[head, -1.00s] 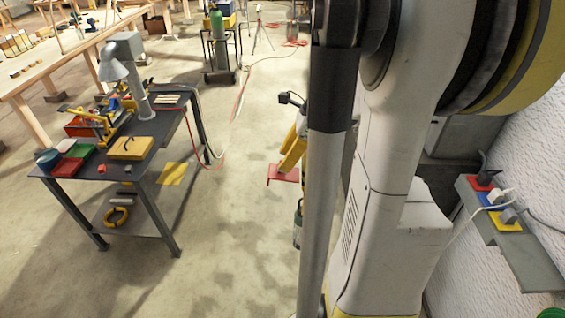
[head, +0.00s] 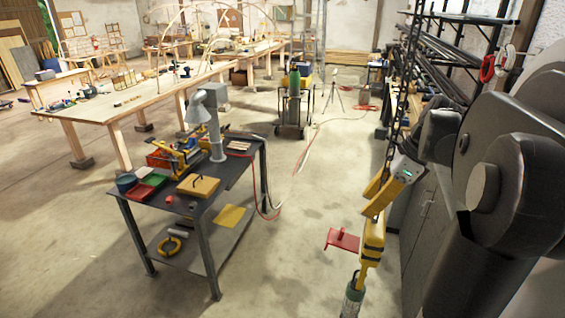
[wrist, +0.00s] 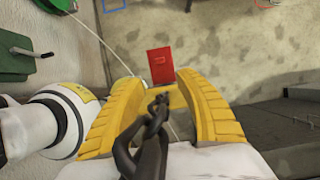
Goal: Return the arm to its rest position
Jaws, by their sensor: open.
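My gripper (wrist: 158,88) shows in the wrist view as two ridged yellow fingers spread apart. They are open, and I see nothing clamped between their tips. A dark chain link hangs close to the camera, in front of the space between the fingers; I cannot tell if it touches them. In the head view my arm's large dark links fill the right side. A yellow piece with a pale body and green light is right of centre there; I cannot tell whether it is my gripper or hanging gear.
A red plate (head: 342,240) lies low near the yellow piece; a red piece (wrist: 160,66) also shows in the wrist view. A chain (head: 405,85) hangs at right before pipe racks. The floor between is open.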

